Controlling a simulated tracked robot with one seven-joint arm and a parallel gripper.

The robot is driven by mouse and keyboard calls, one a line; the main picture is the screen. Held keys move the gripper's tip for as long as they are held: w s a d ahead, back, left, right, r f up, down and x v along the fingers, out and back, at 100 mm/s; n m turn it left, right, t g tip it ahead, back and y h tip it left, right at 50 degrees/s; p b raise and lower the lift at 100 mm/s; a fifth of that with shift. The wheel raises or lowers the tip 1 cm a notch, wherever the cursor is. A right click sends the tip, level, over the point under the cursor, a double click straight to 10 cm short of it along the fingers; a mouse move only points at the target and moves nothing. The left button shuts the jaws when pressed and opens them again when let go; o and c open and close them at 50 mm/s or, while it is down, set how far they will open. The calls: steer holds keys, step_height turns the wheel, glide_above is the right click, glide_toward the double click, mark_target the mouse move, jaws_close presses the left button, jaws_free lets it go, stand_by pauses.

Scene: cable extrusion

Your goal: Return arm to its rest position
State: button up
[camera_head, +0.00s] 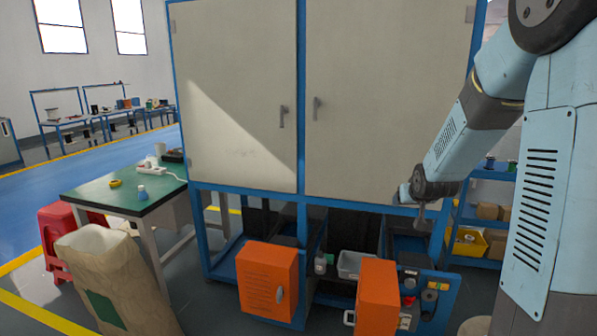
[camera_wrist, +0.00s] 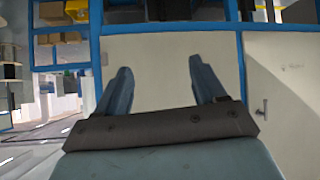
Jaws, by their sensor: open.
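My arm reaches in from the right side of the head view, bent at its joints, with its lower end in front of the right part of the large cabinet (camera_head: 388,100). In the wrist view my gripper (camera_wrist: 160,85) shows two dark fingers spread apart with nothing between them. The pale cabinet door (camera_wrist: 165,65) and its blue frame lie beyond the fingers. In the head view the fingers are too small to make out clearly.
Two orange boxes (camera_head: 267,281) (camera_head: 377,294) jut out below the cabinet. A green-topped table (camera_head: 118,189), a red stool (camera_head: 52,232) and a brown paper sack (camera_head: 105,275) stand at the left. A blue shelf with a yellow bin (camera_head: 468,243) is at the right.

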steer(key=s+a+r+g, duration=0.1)
steer(key=s+a+r, duration=0.2)
steer(key=s, duration=0.8)
steer(key=s+a+r+g+y, duration=0.1)
steer(key=s+r, duration=0.4)
steer(key=s, duration=0.7)
steer(key=s+a+r+g, duration=0.2)
steer(key=s+a+r, duration=0.2)
steer(key=s, duration=0.7)
steer(key=shift+s+a+n+g, duration=0.3)
steer(key=shift+s+a, duration=0.1)
steer(key=shift+a, duration=0.15)
steer(key=shift+r, duration=0.1)
steer(key=shift+c, duration=0.5)
